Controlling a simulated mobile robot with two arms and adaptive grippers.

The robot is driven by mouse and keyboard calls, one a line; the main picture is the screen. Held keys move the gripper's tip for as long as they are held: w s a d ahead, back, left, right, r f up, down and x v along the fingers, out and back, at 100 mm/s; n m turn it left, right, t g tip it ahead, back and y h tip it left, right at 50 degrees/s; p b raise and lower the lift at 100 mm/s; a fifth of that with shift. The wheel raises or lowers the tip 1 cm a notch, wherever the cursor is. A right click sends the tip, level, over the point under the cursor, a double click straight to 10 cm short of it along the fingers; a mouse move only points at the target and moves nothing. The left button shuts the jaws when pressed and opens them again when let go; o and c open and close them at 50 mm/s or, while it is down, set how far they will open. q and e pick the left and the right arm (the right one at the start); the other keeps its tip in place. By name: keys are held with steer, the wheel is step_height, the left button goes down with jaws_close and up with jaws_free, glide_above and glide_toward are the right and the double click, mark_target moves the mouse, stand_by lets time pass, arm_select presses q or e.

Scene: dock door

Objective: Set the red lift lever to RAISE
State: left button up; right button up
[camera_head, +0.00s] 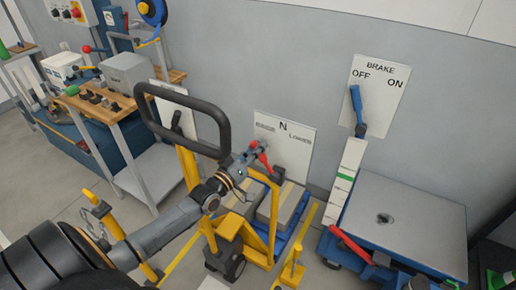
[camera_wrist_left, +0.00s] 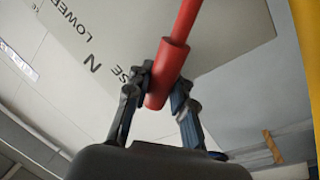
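The red lift lever (camera_head: 264,160) stands in front of a white sign (camera_head: 297,151) marked N and LOWER, with a third word at left only partly legible. The lever leans up and left, toward that left-hand word. In the left wrist view the red lever (camera_wrist_left: 171,72) lies between my left gripper's fingers (camera_wrist_left: 162,92), which touch it on both sides near its end. "SE" shows beside them. In the head view my left gripper (camera_head: 252,152) is at the lever's upper end. My right gripper is not in view.
A black-handled yellow truck (camera_head: 228,225) stands around my left arm. At right are a blue lever (camera_head: 357,108) on a BRAKE sign (camera_head: 376,85), a grey platform (camera_head: 405,220) and another red lever (camera_head: 350,245). A cluttered workbench (camera_head: 120,105) stands at left.

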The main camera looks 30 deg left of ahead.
arm_select(q)
steer(key=o, duration=0.3)
steer(key=shift+s+f, duration=0.2)
steer(key=shift+f, duration=0.2)
steer(key=shift+o, duration=1)
steer(key=shift+a+r, duration=0.1)
steer(key=shift+r, duration=0.15)
steer(key=s+a+f, duration=0.1)
steer(key=s, duration=1.1)
steer(key=shift+a+f, duration=0.15)
steer(key=shift+f, duration=0.05)
